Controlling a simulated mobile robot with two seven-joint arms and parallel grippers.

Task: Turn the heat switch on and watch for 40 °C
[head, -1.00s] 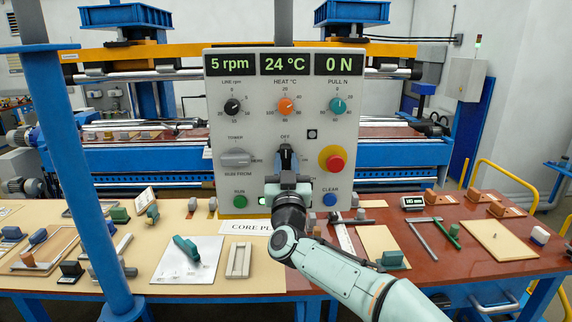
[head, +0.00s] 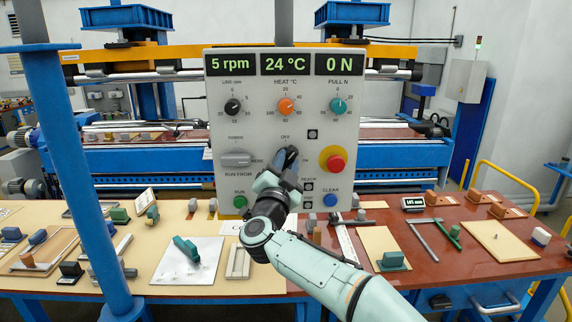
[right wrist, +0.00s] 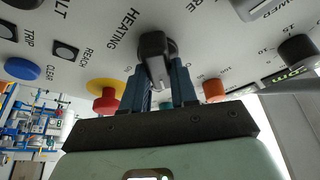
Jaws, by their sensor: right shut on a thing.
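The grey control panel (head: 256,120) faces me in the middle of the head view. Its heat display (head: 285,63) reads 24 °C. The dark heat switch (head: 291,154) sits below the OFF label and leans up and right, between OFF and the ON side. My right gripper (head: 279,166) is shut on the switch and tilted with it, hiding part of it. In the right wrist view the switch knob (right wrist: 154,50) is between the two fingers, beside the HEATING label. My left gripper is not in view.
The red stop button (head: 335,162) and blue CLEAR button (head: 330,199) are close to the right of my gripper. The orange heat dial (head: 286,106) is above it. A blue post (head: 75,170) stands at left. Tools lie on the table (head: 440,260) below.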

